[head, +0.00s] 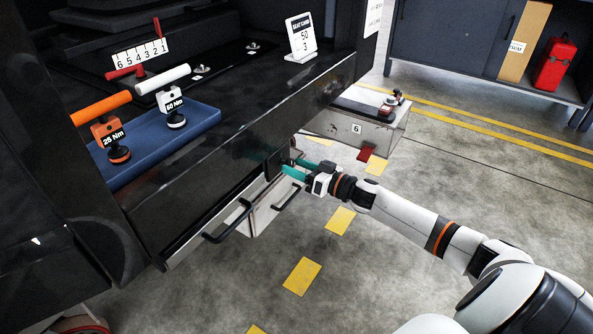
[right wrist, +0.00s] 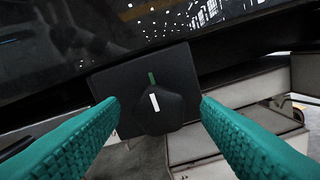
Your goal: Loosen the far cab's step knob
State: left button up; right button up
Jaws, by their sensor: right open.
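The step knob (right wrist: 160,115) is black with a white line and sits on a square black plate (right wrist: 112,82) in the right wrist view. A short green mark (right wrist: 152,78) is on the plate above it; the white line is roughly in line with this mark. My right gripper (head: 297,167) has teal fingers and is open at the cab's lower edge in the head view. In the right wrist view its fingers are left and right of the knob, with visible gaps; contact is not seen. In the head view the knob is mostly hidden. My left gripper is not in view.
The dark cab body (head: 240,130) overhangs the plate. A step drawer with black handles (head: 228,222) is below left. A grey box marked 6 (head: 340,128) is behind the gripper. A blue tray (head: 195,122) holds torque tools. The floor at right is open.

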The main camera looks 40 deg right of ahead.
jog(key=shift+w+a, duration=0.15)
jog(key=shift+w, duration=0.2)
jog(key=shift+c, duration=0.4)
jog(key=c, duration=0.9)
